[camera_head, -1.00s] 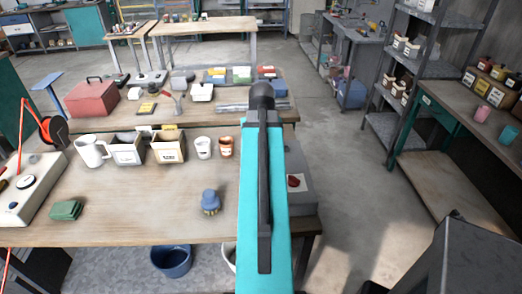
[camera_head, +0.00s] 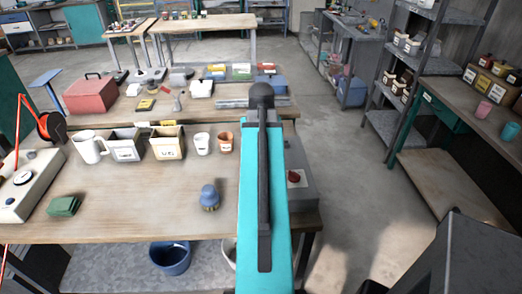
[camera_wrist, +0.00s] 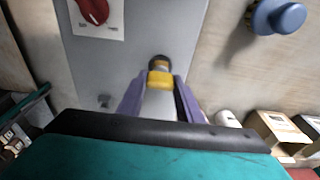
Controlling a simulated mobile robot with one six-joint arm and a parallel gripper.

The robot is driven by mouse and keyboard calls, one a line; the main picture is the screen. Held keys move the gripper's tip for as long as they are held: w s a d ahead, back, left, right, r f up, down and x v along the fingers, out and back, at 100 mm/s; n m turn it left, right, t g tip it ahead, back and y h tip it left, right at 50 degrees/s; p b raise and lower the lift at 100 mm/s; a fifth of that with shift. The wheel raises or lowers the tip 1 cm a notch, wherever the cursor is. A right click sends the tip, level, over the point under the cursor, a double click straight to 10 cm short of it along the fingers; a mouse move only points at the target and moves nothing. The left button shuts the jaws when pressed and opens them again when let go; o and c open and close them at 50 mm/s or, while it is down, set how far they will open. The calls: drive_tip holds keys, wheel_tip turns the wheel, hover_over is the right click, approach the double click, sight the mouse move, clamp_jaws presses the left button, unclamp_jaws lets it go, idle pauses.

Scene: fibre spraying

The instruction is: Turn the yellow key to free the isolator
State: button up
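In the wrist view, the yellow key (camera_wrist: 160,78), with a dark and orange top, stands on the grey isolator box (camera_wrist: 120,65). My gripper (camera_wrist: 160,84) has its two purple-grey fingers either side of the key. I cannot tell whether they press on it or leave a thin gap. A red rotary knob (camera_wrist: 94,10) on a white label sits at the top left of the box. In the head view, the knob (camera_head: 294,177) and the box (camera_head: 305,198) show right of my teal arm, at the table's right end. My arm hides the key and gripper there.
A blue knob-like object (camera_head: 209,198) stands on the wooden table (camera_head: 130,215) left of my arm. A white mug (camera_head: 90,147), small bins (camera_head: 166,144) and two cups (camera_head: 226,142) line the table's back.

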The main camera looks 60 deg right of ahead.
drive_tip(key=shift+m+g+p, duration=0.3)
drive_tip(key=shift+m+p, duration=0.6)
drive_tip(key=shift+m, duration=1.6)
drive_tip(key=shift+m+g+p, duration=0.4)
drive_tip(key=shift+m+p, duration=0.25)
drive_tip(key=shift+m, duration=2.05)
drive_tip(key=o, duration=1.1)
drive_tip(key=shift+r, duration=0.1)
drive_tip(key=shift+r, duration=0.4)
drive_tip(key=shift+w+a+r+b, duration=0.1)
drive_tip(key=shift+a+r+b, duration=0.4)
drive_tip(key=shift+r, duration=1.6)
drive_tip(key=shift+w+a+r+b, duration=0.15)
drive_tip(key=shift+r+b, duration=0.55)
drive_tip(key=shift+r, duration=1.45)
drive_tip(key=shift+w+a+r+b, duration=0.1)
drive_tip(key=shift+a+r+b, duration=0.4)
drive_tip(key=shift+r, duration=1.6)
